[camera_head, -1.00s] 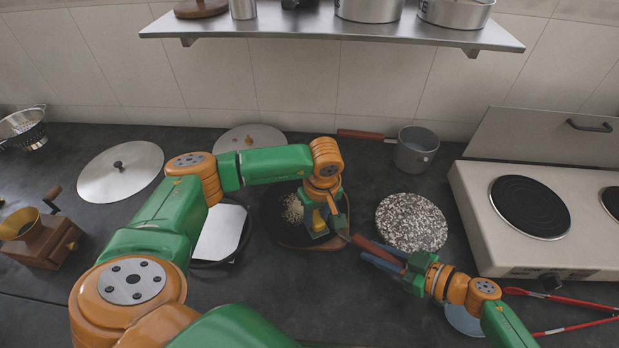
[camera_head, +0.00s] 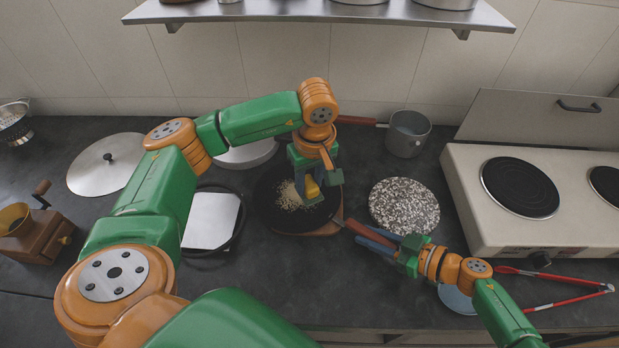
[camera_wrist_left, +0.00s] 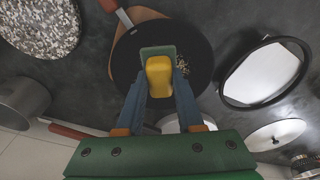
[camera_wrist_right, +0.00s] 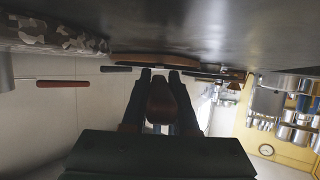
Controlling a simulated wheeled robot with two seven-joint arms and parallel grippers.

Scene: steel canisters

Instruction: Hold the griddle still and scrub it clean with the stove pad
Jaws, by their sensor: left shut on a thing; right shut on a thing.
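The griddle is a dark round pan (camera_head: 268,198) on a wooden board, mid-counter; it fills the upper middle of the left wrist view (camera_wrist_left: 138,65). Pale crumbs (camera_head: 289,196) lie in it, beside the pad in the left wrist view (camera_wrist_left: 184,66). My left gripper (camera_head: 309,192) is shut on the yellow stove pad (camera_wrist_left: 159,75), which has a green face, and holds it over the pan's right part. Whether the pad touches the pan is unclear. My right gripper (camera_head: 368,236) is shut on the griddle's reddish handle (camera_wrist_right: 162,98), right of the pan.
A speckled round slab (camera_head: 404,205) lies right of the pan, with a saucepan (camera_head: 407,134) behind it. A white sheet in a dark frame (camera_head: 211,220) lies left. The hotplate stove (camera_head: 470,195) and red tongs (camera_head: 560,276) are at right.

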